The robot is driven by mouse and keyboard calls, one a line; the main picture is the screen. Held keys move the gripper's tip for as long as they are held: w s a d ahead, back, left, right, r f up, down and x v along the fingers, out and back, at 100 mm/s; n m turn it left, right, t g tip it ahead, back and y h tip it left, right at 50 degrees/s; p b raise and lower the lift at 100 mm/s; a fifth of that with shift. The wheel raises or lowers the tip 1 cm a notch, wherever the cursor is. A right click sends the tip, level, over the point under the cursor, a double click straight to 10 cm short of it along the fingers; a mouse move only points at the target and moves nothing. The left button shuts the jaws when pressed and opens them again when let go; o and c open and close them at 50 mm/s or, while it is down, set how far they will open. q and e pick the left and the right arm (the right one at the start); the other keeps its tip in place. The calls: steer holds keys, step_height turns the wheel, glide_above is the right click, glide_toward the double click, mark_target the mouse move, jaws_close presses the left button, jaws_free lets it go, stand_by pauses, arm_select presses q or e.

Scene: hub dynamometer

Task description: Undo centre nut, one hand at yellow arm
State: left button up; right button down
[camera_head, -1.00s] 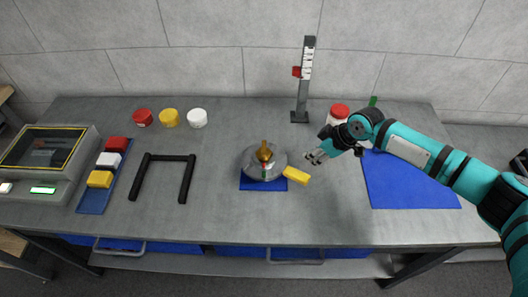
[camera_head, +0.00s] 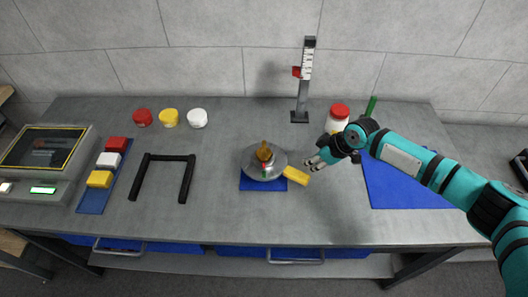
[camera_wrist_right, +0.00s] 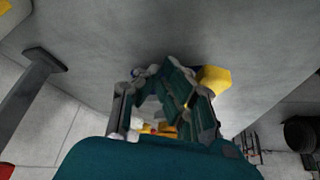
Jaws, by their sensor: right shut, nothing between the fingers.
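The hub (camera_head: 262,164) is a silver dome on a blue mat, with a brass-coloured centre nut (camera_head: 264,151) on top. A yellow arm (camera_head: 296,175) sticks out from its lower right side. My right gripper (camera_head: 313,164) is shut and empty, just right of the hub and close above and beside the yellow arm's outer end. I cannot tell whether they touch. In the right wrist view the yellow arm (camera_wrist_right: 214,79) shows just beyond the fingers (camera_wrist_right: 172,80), and the nut is not clearly visible. My left gripper is out of view.
A red-lidded jar (camera_head: 339,117) stands behind my right gripper, and a gauge post (camera_head: 303,85) stands at the back. A black U-shaped frame (camera_head: 151,176) lies to the left. A blue mat (camera_head: 405,190) lies right. Bench between frame and hub is clear.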

mark_target(309, 171)
steer(key=shift+f, duration=2.5)
steer(key=shift+r, duration=0.1)
steer(key=shift+r, duration=0.1)
steer(key=shift+r, duration=0.75)
steer(key=shift+s+a, duration=0.1)
steer(key=shift+s, duration=0.05)
steer(key=shift+s+a, duration=0.15)
steer(key=shift+s, duration=0.2)
steer(key=shift+w, duration=0.3)
